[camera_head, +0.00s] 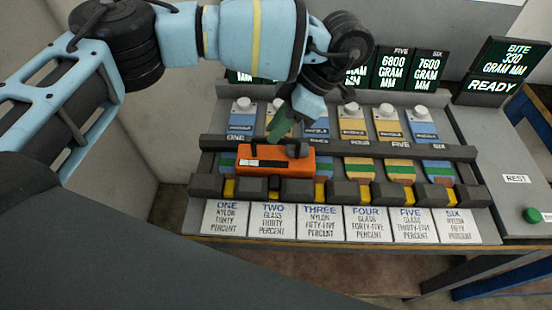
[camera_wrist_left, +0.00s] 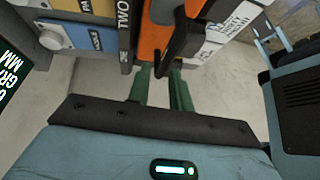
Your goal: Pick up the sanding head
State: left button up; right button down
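An orange block with a white-and-black label and a black handle, which looks like the sanding head (camera_head: 276,160), lies across the rack in front of columns one to three. It also shows in the left wrist view (camera_wrist_left: 154,30), just beyond the fingertips. My left gripper (camera_head: 280,126) hangs just above and behind the block, its green fingers pointing down at it. In the left wrist view the two green fingers (camera_wrist_left: 159,72) stand apart, with the end of the black handle near the gap. I cannot tell whether they touch it. My right gripper is not in view.
The dark rack (camera_head: 455,153) has several numbered columns with white knobs and labelled cards (camera_head: 375,224) in front. Dark display screens (camera_head: 392,68) stand behind. A "BITE 330 READY" sign (camera_head: 490,86) and a green button (camera_head: 532,215) are at right.

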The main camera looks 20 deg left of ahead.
aim_at(270, 146)
pick_arm(q)
jog(key=f, duration=0.1)
jog(key=s+f, duration=0.1)
jog(key=f, duration=0.2)
jog(key=shift+s+a+f, duration=0.15)
jog(key=shift+s+a, duration=0.05)
jog(key=shift+a, duration=0.2)
jog(key=shift+s+a+f, duration=0.15)
jog(key=shift+a+f, duration=0.05)
jog(key=shift+f, duration=0.05)
grip_shut()
dwell(1.0)
